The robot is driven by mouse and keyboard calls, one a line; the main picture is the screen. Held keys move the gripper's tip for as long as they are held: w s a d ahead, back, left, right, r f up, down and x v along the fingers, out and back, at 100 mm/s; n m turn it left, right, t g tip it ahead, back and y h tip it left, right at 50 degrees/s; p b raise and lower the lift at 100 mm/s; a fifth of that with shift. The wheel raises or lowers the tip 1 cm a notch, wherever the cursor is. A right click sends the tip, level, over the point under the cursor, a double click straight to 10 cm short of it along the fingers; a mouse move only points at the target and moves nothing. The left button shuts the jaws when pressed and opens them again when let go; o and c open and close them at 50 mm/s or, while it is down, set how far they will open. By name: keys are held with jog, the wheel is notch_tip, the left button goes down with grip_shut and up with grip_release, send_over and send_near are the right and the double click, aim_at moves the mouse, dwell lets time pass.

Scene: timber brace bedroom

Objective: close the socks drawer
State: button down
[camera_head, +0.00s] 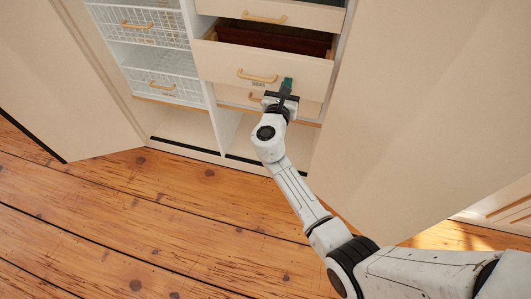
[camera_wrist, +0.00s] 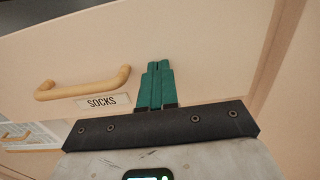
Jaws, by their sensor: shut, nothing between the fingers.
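The socks drawer (camera_head: 230,62) is pulled out of the wardrobe, with dark red contents showing inside in the head view. Its pale front (camera_wrist: 215,60) fills much of the wrist view, with a wooden handle (camera_wrist: 85,86) and a label reading SOCKS (camera_wrist: 102,102). My gripper (camera_head: 287,84) is at the right part of this drawer's front, right of the handle. In the wrist view its green fingers (camera_wrist: 156,68) are together and empty, pointing at the front. I cannot tell whether the fingertips touch it.
Another drawer (camera_head: 262,17) sits above and one lower drawer (camera_head: 228,95) below. White wire baskets (camera_head: 160,84) are at left. Open wardrobe doors (camera_head: 75,100) stand on the left and right (camera_head: 420,90). The plank floor (camera_head: 130,215) in front is clear.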

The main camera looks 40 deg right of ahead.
jog(key=b+x, duration=0.3)
jog(key=x, duration=0.4)
jog(key=shift+d+f, duration=0.1)
jog(key=shift+w+d, duration=0.25)
jog(key=shift+w, duration=0.05)
jog(key=shift+w+r, duration=0.1)
jog(key=shift+r, duration=0.15)
jog(key=shift+s+a+f, duration=0.1)
jog(key=shift+s, duration=0.2)
jog(key=p+v, duration=0.3)
jog(key=v, duration=1)
jog(key=shift+s+a, duration=0.2)
jog(key=shift+a, duration=0.15)
jog(key=shift+f, duration=0.1)
